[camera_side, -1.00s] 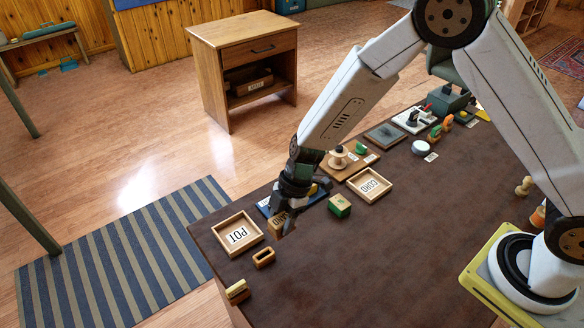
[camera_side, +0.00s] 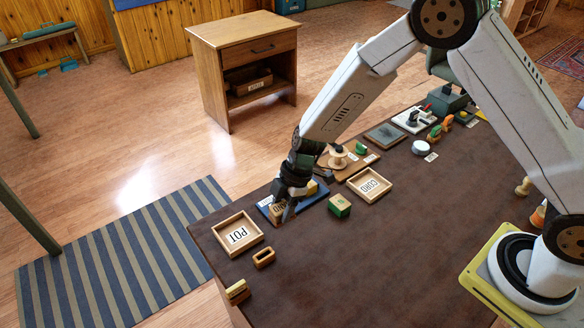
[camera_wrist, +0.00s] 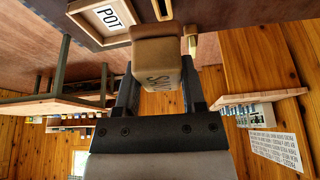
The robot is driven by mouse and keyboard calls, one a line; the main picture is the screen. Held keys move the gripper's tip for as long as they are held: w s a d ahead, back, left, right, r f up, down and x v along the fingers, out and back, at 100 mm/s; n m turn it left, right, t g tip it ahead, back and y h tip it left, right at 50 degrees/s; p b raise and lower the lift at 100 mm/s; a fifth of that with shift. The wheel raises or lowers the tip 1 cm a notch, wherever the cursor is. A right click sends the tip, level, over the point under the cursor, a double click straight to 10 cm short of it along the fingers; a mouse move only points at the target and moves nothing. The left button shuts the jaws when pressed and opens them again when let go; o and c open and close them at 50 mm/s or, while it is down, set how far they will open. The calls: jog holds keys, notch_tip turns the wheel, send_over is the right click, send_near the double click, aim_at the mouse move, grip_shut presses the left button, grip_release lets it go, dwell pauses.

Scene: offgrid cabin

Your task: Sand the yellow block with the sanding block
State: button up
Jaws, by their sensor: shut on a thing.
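My gripper (camera_side: 284,206) is shut on the sanding block (camera_side: 276,210), a tan block with dark lettering. In the wrist view the sanding block (camera_wrist: 156,68) sits between the two fingers with part of its lettering showing. In the side view it is at the near-left part of a blue tray (camera_side: 264,204). The yellow block (camera_side: 312,187) is on the tray, just right of my gripper and partly hidden by it. I cannot tell whether the two blocks touch, or whether the sanding block touches the tray.
A wooden tray marked POT (camera_side: 260,232) is left of the gripper, and one marked CORD (camera_side: 389,192) is to the right. A green-and-wood block (camera_side: 339,206) stands close on the right. The table's middle is clear.

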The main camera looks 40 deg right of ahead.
aim_at(311, 179)
jog(key=w+d+f+m+t+h, duration=0.1)
jog(key=w+d+m+t, duration=0.1)
jog(key=w+d+m, duration=0.5)
jog(key=w+d, duration=0.4)
jog(key=d, duration=0.5)
jog(key=shift+w+t, duration=0.3)
jog(key=shift+t, duration=0.1)
jog(key=shift+f, duration=0.25)
jog(key=shift+a+f, duration=0.1)
jog(key=shift+f, duration=2.8)
jog(key=shift+f, duration=0.45)
jog(key=shift+d, duration=0.2)
jog(key=shift+d, duration=0.6)
jog(key=shift+d+f, duration=0.1)
jog(key=shift+d, duration=0.15)
jog(key=shift+d, duration=0.6)
